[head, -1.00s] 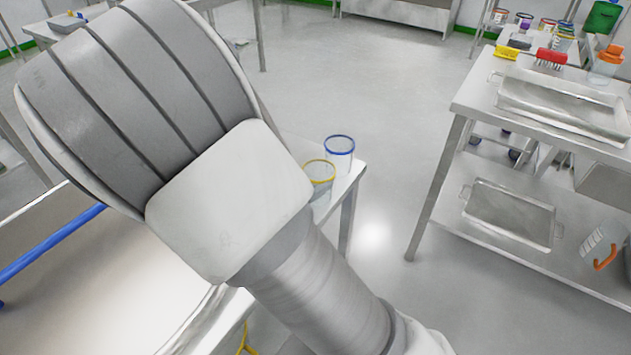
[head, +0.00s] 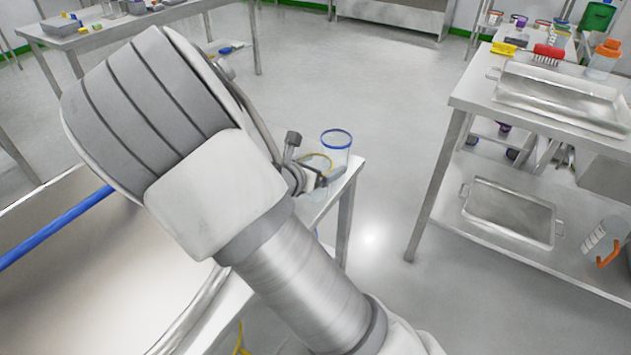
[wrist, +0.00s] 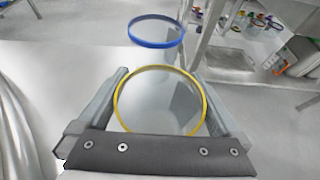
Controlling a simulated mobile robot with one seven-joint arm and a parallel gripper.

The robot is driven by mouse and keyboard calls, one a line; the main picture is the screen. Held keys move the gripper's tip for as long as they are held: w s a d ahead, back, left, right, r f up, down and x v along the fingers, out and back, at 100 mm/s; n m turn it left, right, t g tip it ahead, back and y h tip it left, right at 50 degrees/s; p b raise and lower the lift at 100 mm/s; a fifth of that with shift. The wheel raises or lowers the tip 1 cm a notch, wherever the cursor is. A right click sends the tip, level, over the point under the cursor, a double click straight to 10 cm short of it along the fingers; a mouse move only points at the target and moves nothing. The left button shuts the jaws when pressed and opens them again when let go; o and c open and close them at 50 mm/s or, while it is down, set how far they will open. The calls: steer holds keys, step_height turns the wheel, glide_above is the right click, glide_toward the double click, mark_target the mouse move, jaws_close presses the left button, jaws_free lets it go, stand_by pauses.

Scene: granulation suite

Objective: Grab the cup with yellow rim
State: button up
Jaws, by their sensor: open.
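The cup with the yellow rim (wrist: 118,99) is clear and stands upright between the two fingers of my gripper (wrist: 160,98) in the wrist view. The fingers are open, one on each side of the cup. I cannot tell whether either finger touches it. In the head view my gripper (head: 312,180) is at the yellow-rimmed cup (head: 318,156), and my arm and gripper hide most of that cup. A clear cup with a blue rim (head: 337,150) stands just behind it, and it also shows in the wrist view (wrist: 156,43).
Both cups stand near the corner of a white table (head: 318,205). A metal bench (head: 465,95) with a tray (head: 560,100) and brushes is at the right. Open floor (head: 380,170) lies between. A large metal basin with a blue bar (head: 55,228) is at the left.

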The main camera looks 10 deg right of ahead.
steer(key=c, duration=1)
steer(key=shift+c, duration=0.2)
steer(key=shift+r, duration=0.1)
